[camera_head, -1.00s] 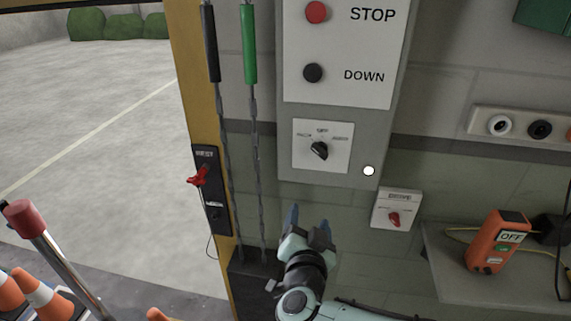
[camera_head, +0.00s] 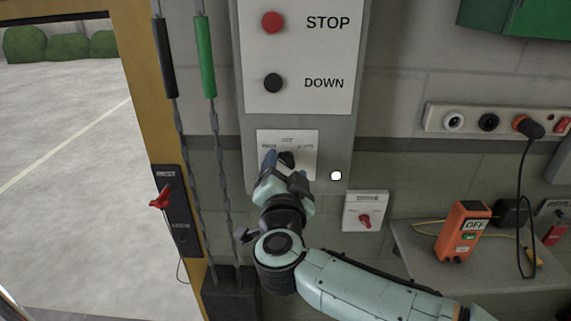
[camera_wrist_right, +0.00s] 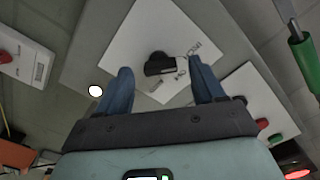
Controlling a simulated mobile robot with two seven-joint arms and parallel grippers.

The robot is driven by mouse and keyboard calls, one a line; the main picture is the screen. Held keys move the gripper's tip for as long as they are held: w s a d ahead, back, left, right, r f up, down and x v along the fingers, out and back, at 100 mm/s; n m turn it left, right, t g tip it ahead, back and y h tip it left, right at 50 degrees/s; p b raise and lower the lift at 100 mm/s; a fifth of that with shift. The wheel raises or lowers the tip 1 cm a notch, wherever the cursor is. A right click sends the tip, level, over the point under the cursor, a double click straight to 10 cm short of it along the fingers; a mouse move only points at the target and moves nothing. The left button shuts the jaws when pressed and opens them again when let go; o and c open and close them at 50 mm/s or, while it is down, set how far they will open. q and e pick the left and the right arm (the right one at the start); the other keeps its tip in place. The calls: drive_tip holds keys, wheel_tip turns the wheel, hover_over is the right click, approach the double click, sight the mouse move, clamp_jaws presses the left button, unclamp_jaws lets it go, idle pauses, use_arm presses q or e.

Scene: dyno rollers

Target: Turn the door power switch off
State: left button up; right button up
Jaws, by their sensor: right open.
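The black rotary knob (camera_head: 287,158) sits on a white square plate (camera_head: 308,141) at the bottom of the grey control panel. The plate carries an OFF mark at the top and a mark on each side. My right gripper (camera_head: 284,172) is in front of the knob, partly covering it. In the right wrist view the knob (camera_wrist_right: 158,64) appears between my two blue fingers, which are spread apart. I cannot tell whether they touch it, or exactly where its pointer stands. My left gripper is not in view.
Above are a red STOP button (camera_head: 272,22) and a black DOWN button (camera_head: 273,82). A small red switch (camera_head: 365,220) sits at lower right, and a red lever (camera_head: 161,197) on the door frame. Chains hang left. A shelf (camera_head: 415,262) holds an orange device (camera_head: 462,231).

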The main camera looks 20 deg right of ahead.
drive_tip(key=shift+x, duration=0.95)
drive_tip(key=shift+c, duration=0.3)
drive_tip(key=c, duration=1)
drive_tip(key=shift+m, duration=0.4)
drive_tip(key=m+b, duration=0.1)
drive_tip(key=m, duration=0.4)
drive_tip(key=shift+m+b, duration=0.9)
drive_tip(key=shift+m, duration=1.1)
